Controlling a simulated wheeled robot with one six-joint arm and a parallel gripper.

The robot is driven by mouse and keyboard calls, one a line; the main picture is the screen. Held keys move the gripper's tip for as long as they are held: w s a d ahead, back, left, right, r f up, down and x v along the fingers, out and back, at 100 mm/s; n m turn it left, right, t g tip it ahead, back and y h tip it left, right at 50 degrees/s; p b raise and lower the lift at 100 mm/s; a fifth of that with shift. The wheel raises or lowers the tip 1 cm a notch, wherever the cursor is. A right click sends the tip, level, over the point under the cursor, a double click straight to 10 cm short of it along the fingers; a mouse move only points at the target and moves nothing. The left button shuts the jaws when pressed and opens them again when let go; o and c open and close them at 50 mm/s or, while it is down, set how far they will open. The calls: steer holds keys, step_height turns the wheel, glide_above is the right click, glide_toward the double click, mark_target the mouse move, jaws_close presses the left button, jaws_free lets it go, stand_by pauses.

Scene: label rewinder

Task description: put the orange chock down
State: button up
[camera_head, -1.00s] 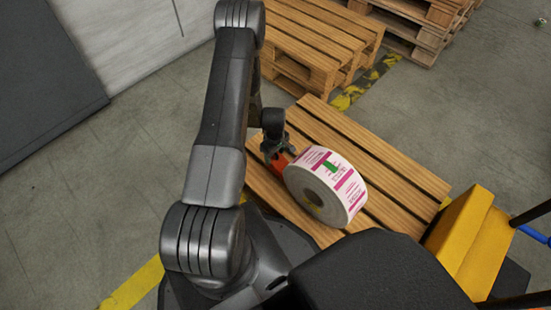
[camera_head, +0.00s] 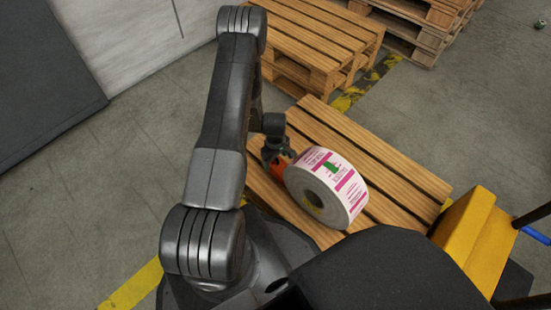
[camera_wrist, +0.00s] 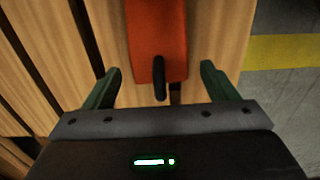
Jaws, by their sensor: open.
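The orange chock (camera_wrist: 157,45) rests on the wooden pallet (camera_wrist: 222,40) in the wrist view, with a dark handle or loop on its near end. My gripper (camera_wrist: 160,82) is open, its two green fingers apart on either side of the chock's near end. In the head view the orange chock (camera_head: 279,168) shows only in part, beside the left side of the label roll (camera_head: 327,187), under my gripper (camera_head: 276,158). Most of the chock is hidden there by the gripper and the roll. I cannot tell whether the chock touches the roll.
The roll, white with pink and green print, lies on its side on the pallet. More pallets (camera_head: 315,45) stand behind. A yellow block (camera_head: 470,240) is at the right. Bare pallet slats (camera_head: 390,165) are free right of the roll.

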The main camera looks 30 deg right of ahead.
step_height(320, 180, up, 12)
steer(key=p, duration=0.3)
step_height(320, 180, down, 12)
steer(key=b, duration=0.3)
steer(key=shift+f, duration=0.1)
steer(key=r, duration=0.2)
steer(key=p, duration=0.1)
steer(key=shift+w+r, duration=0.25)
steer(key=shift+r, duration=0.55)
steer(key=shift+f, duration=0.15)
